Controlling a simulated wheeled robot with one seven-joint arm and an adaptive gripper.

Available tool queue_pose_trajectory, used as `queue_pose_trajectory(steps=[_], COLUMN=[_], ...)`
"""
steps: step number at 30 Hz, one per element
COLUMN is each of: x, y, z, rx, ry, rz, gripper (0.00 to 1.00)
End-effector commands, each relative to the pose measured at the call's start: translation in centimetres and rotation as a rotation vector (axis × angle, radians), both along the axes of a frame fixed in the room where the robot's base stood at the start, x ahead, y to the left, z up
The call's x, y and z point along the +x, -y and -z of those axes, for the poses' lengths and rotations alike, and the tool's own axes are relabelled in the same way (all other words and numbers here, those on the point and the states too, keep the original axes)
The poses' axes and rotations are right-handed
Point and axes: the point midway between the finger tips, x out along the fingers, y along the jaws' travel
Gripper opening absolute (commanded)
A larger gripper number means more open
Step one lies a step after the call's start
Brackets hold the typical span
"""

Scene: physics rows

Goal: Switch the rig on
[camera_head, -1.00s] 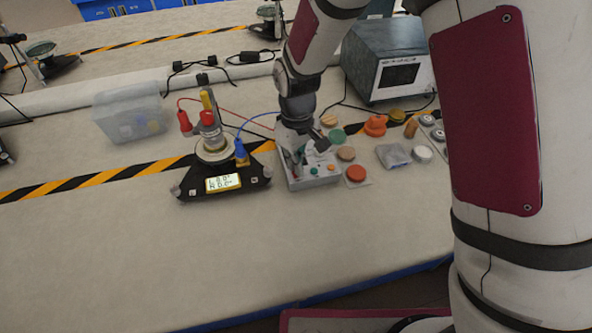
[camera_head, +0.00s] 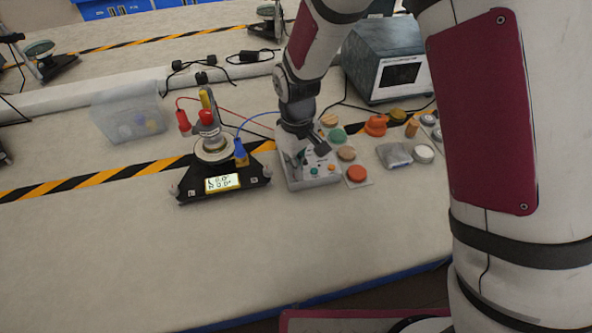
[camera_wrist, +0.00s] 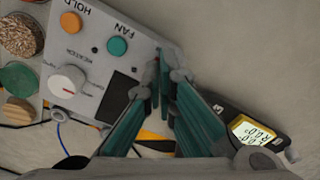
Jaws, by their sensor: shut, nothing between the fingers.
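The grey control box (camera_head: 316,183) stands on the bench, right of the rig. In the wrist view the box (camera_wrist: 150,41) shows an orange HOLD button (camera_wrist: 70,22), a teal FAN button (camera_wrist: 117,46), a white HEATER knob (camera_wrist: 68,80) and a dark rectangular part (camera_wrist: 118,95). The rig (camera_head: 246,186) has a black base, a lit display (camera_head: 222,183) and a metal column with red and blue plugs. My gripper (camera_head: 300,161) is shut and empty over the box's left part. In the wrist view its fingertips (camera_wrist: 164,62) overlap the box's edge; contact cannot be told.
Several coloured discs lie right of the box, among them a red one (camera_head: 357,174). A grey instrument (camera_head: 372,85) stands behind, and a clear bin (camera_head: 128,112) at back left. Red and blue wires run between rig and box. The front bench is clear.

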Motion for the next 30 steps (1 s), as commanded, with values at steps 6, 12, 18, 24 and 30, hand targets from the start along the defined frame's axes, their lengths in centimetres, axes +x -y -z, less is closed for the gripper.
queue_pose_trajectory(steps=[6,12,18,24,30], x=[0.0,0.0,-0.1,0.0,-0.1], y=[0.0,0.0,0.0,0.0,0.0], z=[0.3,-0.2,-1.7,-3.2,-4.6], rx=[-0.001,0.001,0.001,0.001,0.001], ry=[-0.001,0.001,0.001,0.001,0.001], rz=[0.0,0.0,0.0,0.0,0.001], gripper=[0.0,0.0,0.0,0.0,0.0])
